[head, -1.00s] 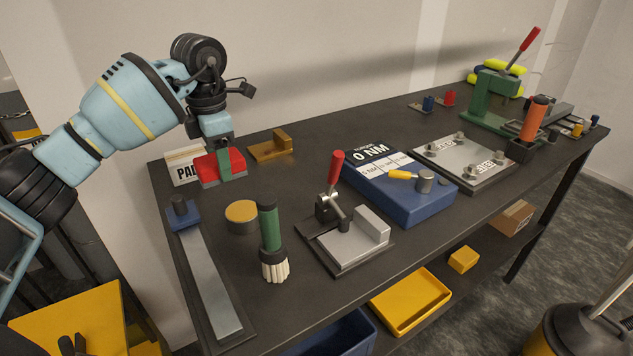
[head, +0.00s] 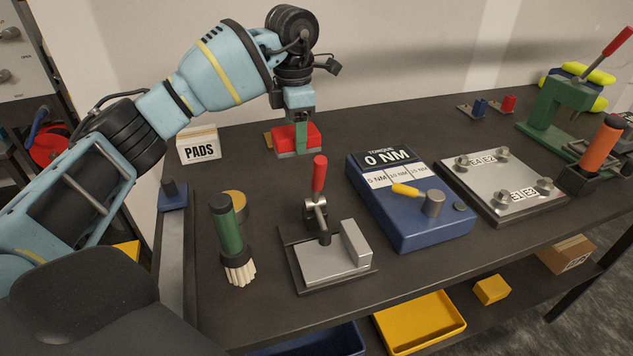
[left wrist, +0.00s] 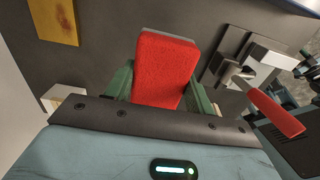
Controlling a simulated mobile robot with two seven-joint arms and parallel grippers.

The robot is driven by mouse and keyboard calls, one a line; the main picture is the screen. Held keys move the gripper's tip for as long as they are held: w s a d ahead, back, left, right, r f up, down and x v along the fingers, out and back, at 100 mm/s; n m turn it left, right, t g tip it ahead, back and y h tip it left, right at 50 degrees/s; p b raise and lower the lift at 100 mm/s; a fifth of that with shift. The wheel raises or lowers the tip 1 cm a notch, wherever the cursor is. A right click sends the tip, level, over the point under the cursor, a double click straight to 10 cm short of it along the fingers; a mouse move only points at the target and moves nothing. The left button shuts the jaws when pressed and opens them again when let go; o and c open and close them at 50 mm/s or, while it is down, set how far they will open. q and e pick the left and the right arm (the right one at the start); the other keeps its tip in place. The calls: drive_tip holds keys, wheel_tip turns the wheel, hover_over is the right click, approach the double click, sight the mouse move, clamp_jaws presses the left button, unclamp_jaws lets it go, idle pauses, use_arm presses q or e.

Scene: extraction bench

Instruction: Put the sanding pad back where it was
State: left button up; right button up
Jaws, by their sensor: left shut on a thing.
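The sanding pad (head: 283,138) is a red block with a grey underside. My left gripper (head: 300,141) is shut on it, and a green finger crosses its near side in the head view. In the left wrist view the red pad (left wrist: 164,70) sits between the two green fingers. The pad appears above the bench, beyond the red-handled toggle clamp (head: 328,258) and right of the white PADS box (head: 199,147). The exact gap beneath it is hard to tell. My right gripper is not in view.
A wooden block (left wrist: 55,20) is mostly hidden behind the pad in the head view. Dark bench top (head: 265,190) is bare between the tin and the pad.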

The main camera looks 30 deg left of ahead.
sight(299, 186)
use_arm(q)
drive_tip(key=shift+w+d, duration=0.1)
drive_tip(key=shift+w, duration=0.05)
drive_tip(key=shift+f, duration=4.95)
drive_tip(key=shift+f, duration=0.2)
drive_tip(key=o, duration=1)
drive_tip(key=shift+c, duration=0.2)
wheel_tip(299, 186, up, 12)
drive_tip(key=shift+r, duration=0.2)
